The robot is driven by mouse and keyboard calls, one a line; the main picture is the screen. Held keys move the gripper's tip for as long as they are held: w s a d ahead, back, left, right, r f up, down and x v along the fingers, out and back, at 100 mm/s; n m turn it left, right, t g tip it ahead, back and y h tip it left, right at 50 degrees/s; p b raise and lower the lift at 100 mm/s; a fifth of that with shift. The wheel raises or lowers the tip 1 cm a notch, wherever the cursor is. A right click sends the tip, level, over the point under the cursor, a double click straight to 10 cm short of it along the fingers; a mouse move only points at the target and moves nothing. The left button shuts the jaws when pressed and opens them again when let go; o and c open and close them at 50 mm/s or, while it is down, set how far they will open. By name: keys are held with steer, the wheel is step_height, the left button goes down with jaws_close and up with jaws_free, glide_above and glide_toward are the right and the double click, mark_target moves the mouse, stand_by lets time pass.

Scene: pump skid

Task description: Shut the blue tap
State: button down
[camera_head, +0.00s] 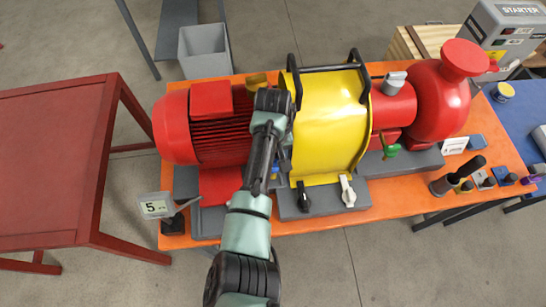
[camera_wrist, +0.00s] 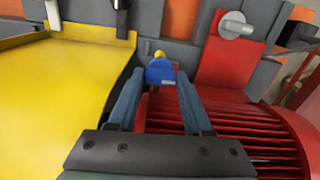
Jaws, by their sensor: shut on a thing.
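The blue tap (camera_wrist: 160,70) shows in the wrist view between the tips of my gripper's two fingers, with a small yellow part just beyond it. My gripper (camera_wrist: 160,78) is shut on the blue tap. In the head view my arm reaches over the skid from the front. Only a small patch of the blue tap (camera_head: 275,170) shows there, beside my wrist, and the fingertips are mostly hidden. The tap sits low between the red motor (camera_head: 176,128) and the yellow guard (camera_head: 330,125).
A black-handled tap (camera_head: 303,197) and a white-handled tap (camera_head: 347,190) stand in front of the guard. A green tap (camera_head: 391,148) is further right. A display reading 5 (camera_head: 156,206) stands at the front left. Black bars (camera_head: 328,68) arch over the guard.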

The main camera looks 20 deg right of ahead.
steer(key=shift+w+r+m, duration=0.1)
steer(key=shift+r+m, duration=0.05)
steer(key=shift+m, duration=0.35)
steer(key=shift+c, duration=1.6)
jaws_free()
step_height(320, 180, up, 13)
steer(key=b, duration=0.1)
steer(key=shift+b, duration=0.3)
